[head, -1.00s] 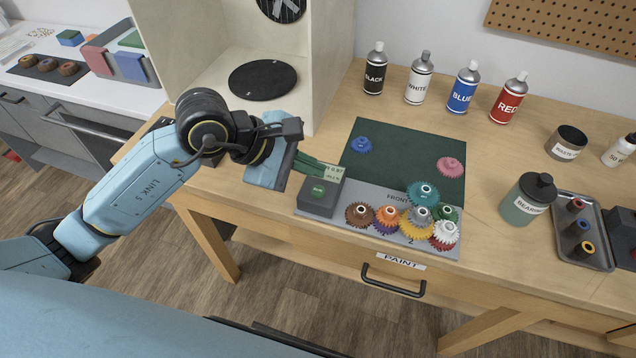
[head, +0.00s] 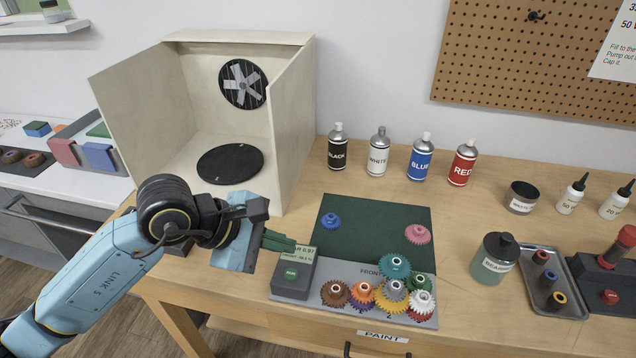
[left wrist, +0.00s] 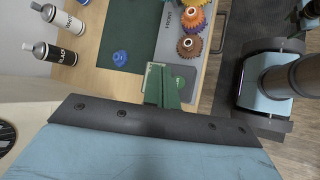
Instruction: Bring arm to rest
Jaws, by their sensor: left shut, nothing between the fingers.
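My left gripper (head: 281,243) comes in from the left over the workbench. Its green fingers are shut and empty, close to the small grey meter box (head: 297,275) with a green button and a display. In the left wrist view the fingers (left wrist: 161,86) lie in front of the meter box (left wrist: 184,80) and hide part of it; I cannot tell if they touch it. My right gripper is not in view.
Several coloured gears (head: 394,288) stand on the grey strip by a dark green mat (head: 372,228). A spray booth (head: 212,110) stands behind my left arm. Several spray cans (head: 422,158) line the back. A tray (head: 563,299) and bottles are at the right.

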